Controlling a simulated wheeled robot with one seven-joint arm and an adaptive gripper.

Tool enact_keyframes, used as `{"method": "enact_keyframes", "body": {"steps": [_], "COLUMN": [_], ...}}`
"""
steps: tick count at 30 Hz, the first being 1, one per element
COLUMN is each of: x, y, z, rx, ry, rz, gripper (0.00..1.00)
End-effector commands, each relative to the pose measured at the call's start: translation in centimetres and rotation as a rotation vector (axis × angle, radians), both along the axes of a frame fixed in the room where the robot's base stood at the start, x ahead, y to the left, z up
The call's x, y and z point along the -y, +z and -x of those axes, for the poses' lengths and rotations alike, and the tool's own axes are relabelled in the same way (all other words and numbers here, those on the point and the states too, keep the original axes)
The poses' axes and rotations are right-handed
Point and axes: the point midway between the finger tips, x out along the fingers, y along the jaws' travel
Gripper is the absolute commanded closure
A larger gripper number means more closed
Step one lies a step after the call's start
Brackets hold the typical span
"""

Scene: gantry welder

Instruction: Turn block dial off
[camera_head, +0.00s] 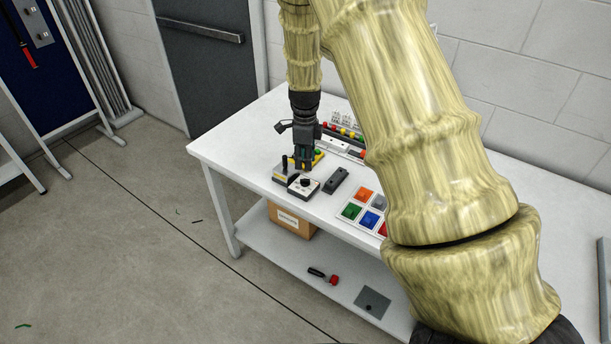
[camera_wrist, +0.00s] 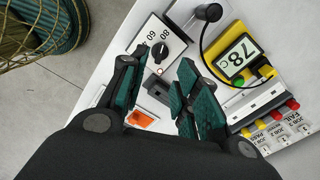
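The block dial is a small white box with a black round knob and the printed numbers 60 and 80 (camera_wrist: 158,47). In the head view the dial box (camera_head: 304,187) sits near the front edge of the white table (camera_head: 225,150). My gripper (camera_head: 304,163) points down just above and behind it. In the wrist view my gripper (camera_wrist: 163,62) is open, with its dark green finger pads apart. The knob shows between and just beyond the fingertips. Nothing is held, and I cannot tell whether a finger touches the box.
A dark block (camera_head: 336,180) and a tray of coloured squares (camera_head: 350,211) lie to the right. A lower shelf holds a cardboard box (camera_head: 290,220).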

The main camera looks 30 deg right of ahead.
Motion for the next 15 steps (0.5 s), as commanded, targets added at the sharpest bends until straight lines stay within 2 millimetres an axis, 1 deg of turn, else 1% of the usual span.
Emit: {"method": "enact_keyframes", "body": {"steps": [3,9,15], "x": [0.0,0.1,0.3], "y": [-1.7,-4.3,-6.5], "z": [0.1,0.2,0.3], "rx": [-0.003,-0.002,-0.002], "ry": [0.0,-0.001,-0.005], "rz": [-0.001,-0.001,-0.001], "gripper": [0.69,0.69,0.69]}}
